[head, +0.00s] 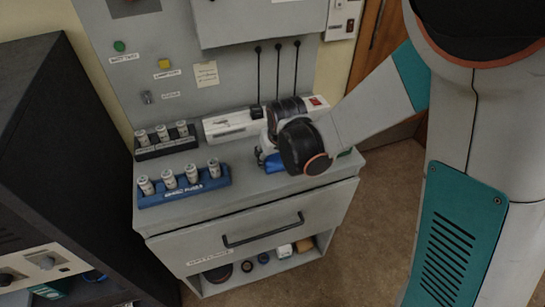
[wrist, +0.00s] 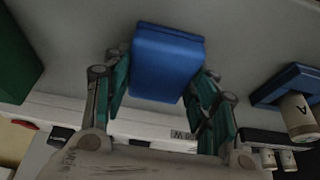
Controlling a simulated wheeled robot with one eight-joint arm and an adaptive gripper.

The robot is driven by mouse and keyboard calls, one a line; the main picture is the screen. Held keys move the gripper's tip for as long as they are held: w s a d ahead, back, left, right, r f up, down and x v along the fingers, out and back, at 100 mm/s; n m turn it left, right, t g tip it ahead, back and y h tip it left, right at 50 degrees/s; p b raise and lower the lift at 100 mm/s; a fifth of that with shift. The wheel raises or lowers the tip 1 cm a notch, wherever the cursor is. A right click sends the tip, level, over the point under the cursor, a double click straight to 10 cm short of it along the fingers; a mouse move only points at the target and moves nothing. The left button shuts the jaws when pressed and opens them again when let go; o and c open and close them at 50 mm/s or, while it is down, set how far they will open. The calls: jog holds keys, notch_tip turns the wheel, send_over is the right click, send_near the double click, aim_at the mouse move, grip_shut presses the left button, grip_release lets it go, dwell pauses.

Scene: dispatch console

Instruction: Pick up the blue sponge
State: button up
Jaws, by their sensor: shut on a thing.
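The blue sponge (wrist: 166,62) is a plain blue block in the middle of the wrist view. My gripper (wrist: 162,85) has one finger on each side of it and is shut on it. In the head view the sponge (head: 273,163) shows as a small blue patch on the grey console top, partly hidden by my gripper (head: 268,157) and wrist. I cannot tell whether the sponge touches the console top or is slightly above it.
A blue rack (head: 185,190) with several labelled cylinders stands left of my gripper, and a dark rack (head: 165,143) with more stands behind it. A white strip unit (head: 232,124) runs along the back. A green block (wrist: 15,60) shows at the left in the wrist view. A drawer handle (head: 262,232) is below.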

aim_at(273, 157)
jog(key=shift+r, duration=0.15)
notch_tip(273, 157, up, 20)
jog(key=p, duration=1.3)
jog(key=shift+p, duration=0.4)
